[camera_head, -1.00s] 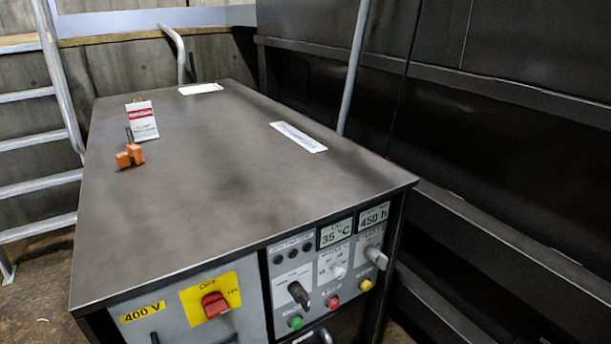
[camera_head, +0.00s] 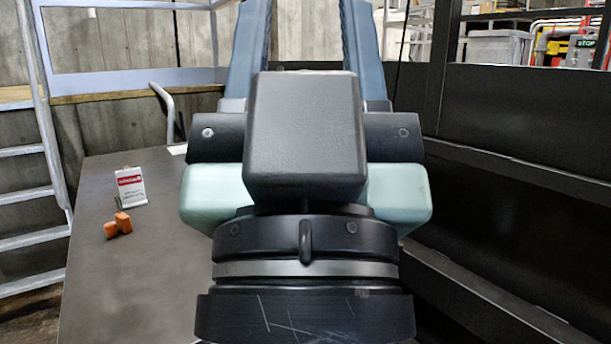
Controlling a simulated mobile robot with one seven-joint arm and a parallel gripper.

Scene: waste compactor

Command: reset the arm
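My gripper (camera_head: 308,35) fills the middle of the camera view, pointing up and away over the cabinet. Its two blue-grey fingers stand wide apart, and the bare wall shows between them. The fingertips run off the top edge of the picture. Nothing is seen between the visible parts of the fingers. The dark wrist below hides most of the cabinet top and the whole control panel.
The dark cabinet top (camera_head: 130,262) shows on the left. An orange padlock (camera_head: 117,225) and a white-and-red tag (camera_head: 131,188) are on it. A metal ladder (camera_head: 45,130) stands at far left; dark machine panels (camera_head: 520,125) line the right.

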